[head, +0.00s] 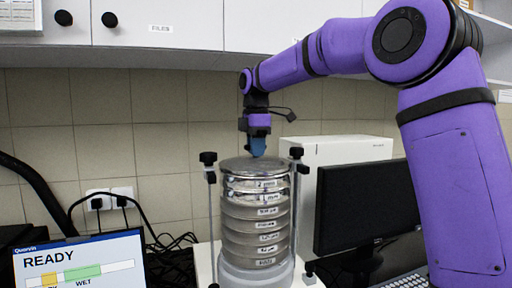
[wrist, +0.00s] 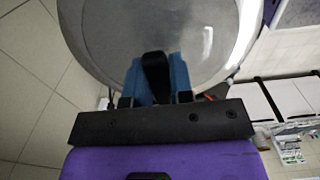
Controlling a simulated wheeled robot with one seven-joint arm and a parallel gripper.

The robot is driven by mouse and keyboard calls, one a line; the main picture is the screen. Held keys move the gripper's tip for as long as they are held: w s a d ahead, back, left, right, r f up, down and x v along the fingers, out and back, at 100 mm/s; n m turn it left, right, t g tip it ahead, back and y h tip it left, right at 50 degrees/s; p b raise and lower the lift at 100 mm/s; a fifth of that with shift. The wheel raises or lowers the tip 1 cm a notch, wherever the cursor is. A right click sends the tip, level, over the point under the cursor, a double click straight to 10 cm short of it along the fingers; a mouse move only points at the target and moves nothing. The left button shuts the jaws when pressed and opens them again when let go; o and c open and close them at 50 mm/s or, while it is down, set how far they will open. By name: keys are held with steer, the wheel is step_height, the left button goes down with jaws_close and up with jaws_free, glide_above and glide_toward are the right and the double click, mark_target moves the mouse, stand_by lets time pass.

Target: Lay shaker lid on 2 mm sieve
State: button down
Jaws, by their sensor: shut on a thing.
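The shaker lid (head: 250,166) is a round grey metal disc at the top of the sieve stack in the head view. In the wrist view the lid (wrist: 205,40) fills the upper middle. My gripper (head: 257,150) points down over the lid's middle, its blue fingers (wrist: 178,78) shut on the lid's black knob (wrist: 155,75). The top sieve (head: 257,185), which I take to be the 2 mm one, is just beneath the lid; its label is too small to read. I cannot tell whether the lid touches its rim.
The stack stands on a pale shaker base (head: 205,262) between two upright rods with black knobs (head: 208,158) (head: 296,153). A dark monitor (head: 365,205) and a white box (head: 345,150) stand to the right. A screen (head: 80,262) reading READY is at lower left.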

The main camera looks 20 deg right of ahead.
steer(key=shift+f, duration=0.25)
stand_by(0.4)
steer(key=c, duration=0.9)
jaws_free()
steer(key=shift+r, duration=3.5)
steer(key=shift+s, duration=0.1)
